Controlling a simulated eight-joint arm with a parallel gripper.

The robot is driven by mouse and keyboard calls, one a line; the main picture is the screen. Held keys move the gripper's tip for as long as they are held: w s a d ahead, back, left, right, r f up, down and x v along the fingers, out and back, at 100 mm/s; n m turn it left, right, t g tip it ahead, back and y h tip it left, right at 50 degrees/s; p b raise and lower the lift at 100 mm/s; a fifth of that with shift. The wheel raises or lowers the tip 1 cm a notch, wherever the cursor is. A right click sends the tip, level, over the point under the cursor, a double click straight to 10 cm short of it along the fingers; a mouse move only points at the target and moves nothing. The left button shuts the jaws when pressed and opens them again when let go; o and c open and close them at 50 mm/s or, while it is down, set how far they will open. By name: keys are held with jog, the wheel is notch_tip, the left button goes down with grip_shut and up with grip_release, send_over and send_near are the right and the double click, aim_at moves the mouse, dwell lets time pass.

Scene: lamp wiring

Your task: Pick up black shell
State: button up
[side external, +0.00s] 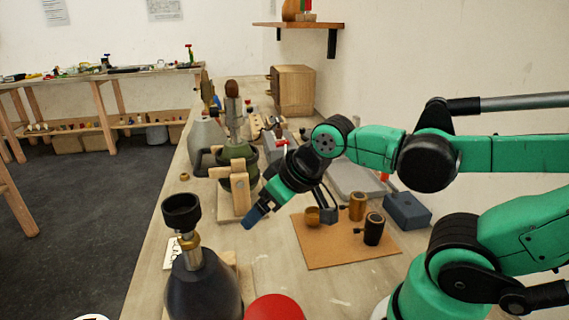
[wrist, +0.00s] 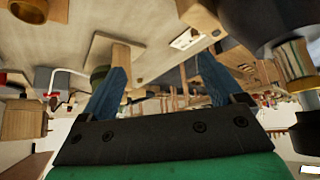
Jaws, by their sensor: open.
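A small black cylindrical shell (side external: 374,229) stands upright on the brown mat (side external: 335,252) in the side view, with a brass shell (side external: 357,206) behind it and a brass cup (side external: 313,216) to the left. My gripper (side external: 255,216) is in the air left of the mat, its blue fingers pointing down and left, away from the shell. In the wrist view, the blue fingers (wrist: 163,68) are spread with nothing between them. I cannot make out the shell on the mat in the wrist view.
A dark lamp base (side external: 203,285) with a brass neck and black cup-shaped socket (side external: 182,211) stands at the front left. A green lamp (side external: 237,163) on a wooden stand is behind my gripper. A blue block (side external: 407,211) and red round object (side external: 274,308) flank the mat.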

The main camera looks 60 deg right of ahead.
jog(key=g, duration=0.7)
send_near(376, 218)
jog(key=f, duration=0.5)
jog(key=shift+w+a, duration=0.1)
jog(key=shift+w, duration=0.2)
jog(key=shift+s+f, duration=0.15)
jog(key=shift+s, duration=0.05)
jog(key=shift+f, duration=2.75)
jog(key=shift+c, duration=0.2)
